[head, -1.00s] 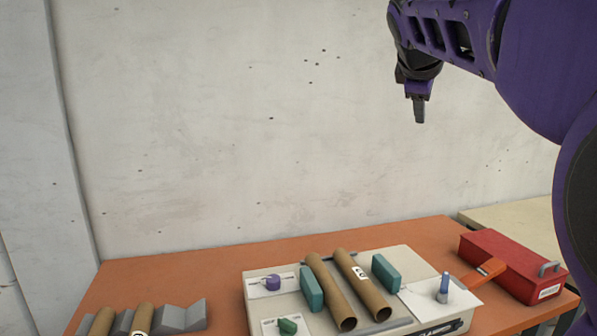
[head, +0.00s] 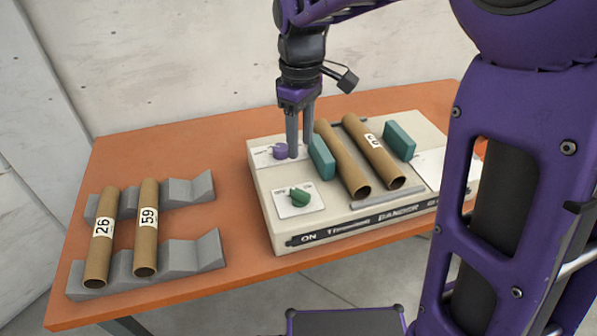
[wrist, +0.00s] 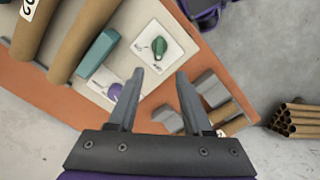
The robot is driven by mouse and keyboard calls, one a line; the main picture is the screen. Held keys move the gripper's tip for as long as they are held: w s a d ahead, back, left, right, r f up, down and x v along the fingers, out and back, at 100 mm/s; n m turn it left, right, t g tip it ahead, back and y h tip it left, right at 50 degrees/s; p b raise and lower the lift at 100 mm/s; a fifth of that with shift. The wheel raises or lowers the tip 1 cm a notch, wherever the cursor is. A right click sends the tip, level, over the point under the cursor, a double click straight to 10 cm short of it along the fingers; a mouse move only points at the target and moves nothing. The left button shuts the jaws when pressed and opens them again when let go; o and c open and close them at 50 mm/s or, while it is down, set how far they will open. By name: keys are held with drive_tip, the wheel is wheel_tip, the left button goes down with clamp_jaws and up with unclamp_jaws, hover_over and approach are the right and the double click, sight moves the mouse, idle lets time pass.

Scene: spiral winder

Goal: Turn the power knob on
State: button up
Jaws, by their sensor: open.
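The beige winder machine (head: 262,215) carries two knobs on white plates, a purple knob (head: 280,151) at the back left and a green knob (head: 299,196) nearer its front edge. I cannot read which is the power knob. My gripper (head: 299,149) points down with fingers apart and empty, just right of the purple knob in the head view. The green knob (wrist: 159,47) shows beyond the gap between the fingertips (wrist: 159,74). Contact with the machine is unclear.
Teal blocks (head: 321,157) flank two cardboard tubes (head: 343,160) on the machine. Two numbered tubes (head: 146,228) lie on grey racks (head: 204,250) at the left of the orange table (head: 235,262). Bare tabletop lies between racks and machine.

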sight(300, 191)
wheel_tip(300, 191, down, 14)
drive_tip(key=shift+f+b, duration=0.15)
drive_tip(key=shift+b, duration=1.05)
clamp_jaws()
